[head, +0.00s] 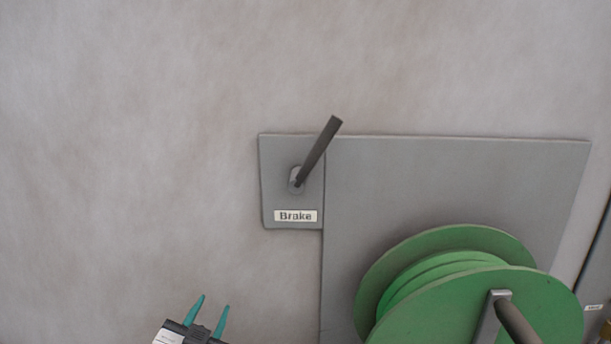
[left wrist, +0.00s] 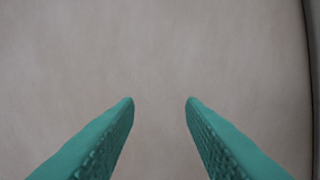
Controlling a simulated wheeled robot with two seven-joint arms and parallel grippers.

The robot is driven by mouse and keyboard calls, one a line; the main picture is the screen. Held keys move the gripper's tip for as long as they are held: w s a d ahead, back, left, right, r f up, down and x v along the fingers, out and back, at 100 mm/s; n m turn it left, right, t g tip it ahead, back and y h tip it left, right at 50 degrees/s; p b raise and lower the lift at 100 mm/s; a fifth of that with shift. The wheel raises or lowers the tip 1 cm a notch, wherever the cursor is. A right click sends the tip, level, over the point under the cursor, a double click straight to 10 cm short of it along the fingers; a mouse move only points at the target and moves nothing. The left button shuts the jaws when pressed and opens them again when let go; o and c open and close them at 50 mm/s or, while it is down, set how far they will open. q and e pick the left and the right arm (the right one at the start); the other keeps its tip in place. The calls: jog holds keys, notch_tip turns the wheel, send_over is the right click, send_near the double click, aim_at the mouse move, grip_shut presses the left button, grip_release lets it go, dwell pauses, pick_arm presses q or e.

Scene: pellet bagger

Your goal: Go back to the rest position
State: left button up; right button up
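My left gripper (head: 212,309) shows at the bottom of the head view, left of the green reel and below the brake plate. Its two teal fingers are apart with nothing between them. In the left wrist view the left gripper (left wrist: 160,100) is also open and empty, facing a plain pale surface. My right gripper is not in view.
A dark brake lever (head: 320,150) tilts up and right from a grey plate with a "Brake" label (head: 296,216). A green reel (head: 470,310) with a crank stands before a larger grey panel (head: 430,185). The pale wall at left is clear.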

pick_arm(q)
jog(key=s+a+f+n+g+y, duration=0.25)
jog(key=s+f+g, duration=0.7)
jog(key=f, duration=0.65)
jog(key=s+a+f+n+g+h, duration=0.1)
jog(key=s+f+g, duration=0.25)
jog(key=s, duration=0.55)
jog(key=s+f+g, duration=0.2)
jog(key=s+f, duration=0.3)
jog(key=s, duration=0.4)
notch_tip(320, 180, down, 32)
jog(key=s+b, duration=0.1)
jog(key=b, duration=0.5)
jog(key=s+a+f+g+b, duration=0.2)
jog(key=s+f+b, duration=0.3)
jog(key=s+f, duration=1.1)
notch_tip(320, 180, down, 4)
jog(key=shift+a+f, duration=0.15)
jog(key=shift+a, duration=0.5)
jog(key=shift+s, duration=0.1)
